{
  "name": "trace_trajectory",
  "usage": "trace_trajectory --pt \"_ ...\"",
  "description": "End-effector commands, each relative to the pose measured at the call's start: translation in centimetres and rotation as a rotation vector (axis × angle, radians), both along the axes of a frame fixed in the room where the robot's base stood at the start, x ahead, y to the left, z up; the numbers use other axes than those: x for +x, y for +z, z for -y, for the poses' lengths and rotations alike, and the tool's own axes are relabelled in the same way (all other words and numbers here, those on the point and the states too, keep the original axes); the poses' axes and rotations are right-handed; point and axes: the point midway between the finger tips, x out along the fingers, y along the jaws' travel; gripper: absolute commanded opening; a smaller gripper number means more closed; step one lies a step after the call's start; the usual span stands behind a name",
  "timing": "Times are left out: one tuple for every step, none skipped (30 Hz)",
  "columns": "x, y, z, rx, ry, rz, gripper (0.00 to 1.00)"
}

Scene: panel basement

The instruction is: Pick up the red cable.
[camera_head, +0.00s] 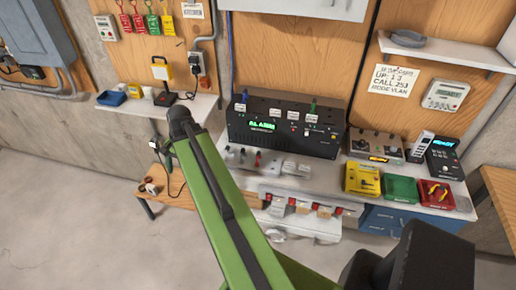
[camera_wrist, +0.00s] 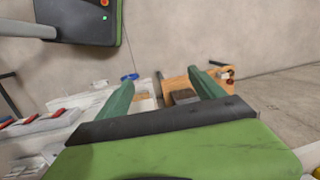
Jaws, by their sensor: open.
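I cannot make out a red cable for certain. A small red upright piece (camera_head: 257,159) stands on the bench's front strip, below the black panel box (camera_head: 285,126), but it is too small to identify. Short green and blue leads stand on that box. My gripper (camera_wrist: 160,92) shows in the wrist view with two green fingers spread apart and nothing between them. In the head view, my green arm reaches up to the left of the box, and the fingers are not clearly seen.
The workbench (camera_head: 345,172) carries a yellow case (camera_head: 362,179), a green bin (camera_head: 400,189) and a red bin (camera_head: 437,195) at right. A small white shelf (camera_head: 150,103) is at left, above a low wooden shelf (camera_head: 168,190). Open floor lies at left.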

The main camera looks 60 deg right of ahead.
Motion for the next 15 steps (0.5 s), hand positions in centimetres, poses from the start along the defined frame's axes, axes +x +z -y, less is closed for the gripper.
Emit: trace_trajectory --pt "-2.1 2.6 4.3 0.030 -0.189 -0.001 0.78" --pt "-3.3 3.4 6.5 0.051 -0.302 -0.002 0.78" --pt "-5.2 4.5 9.3 0.077 -0.451 -0.002 0.78" --pt "-6.7 5.2 11.4 0.100 -0.563 -0.001 0.78" --pt "-8.2 6.0 13.4 0.121 -0.672 -0.002 0.78" --pt "-10.4 7.0 15.8 0.152 -0.815 -0.001 0.78" --pt "-12.1 7.7 17.5 0.173 -0.916 0.000 0.78" --pt "-13.7 8.3 19.0 0.196 -1.011 0.001 0.78" --pt "-15.8 9.1 20.8 0.224 -1.128 0.002 0.78" --pt "-17.3 9.6 22.0 0.244 -1.209 0.004 0.78" --pt "-18.7 10.0 23.0 0.262 -1.280 0.005 0.78" --pt "-20.2 10.5 24.1 0.284 -1.363 0.007 0.78" --pt "-21.3 10.8 24.7 0.299 -1.416 0.008 0.78" --pt "-22.2 11.0 25.3 0.311 -1.460 0.009 0.78" --pt "-23.1 11.2 25.9 0.325 -1.508 0.010 0.78"
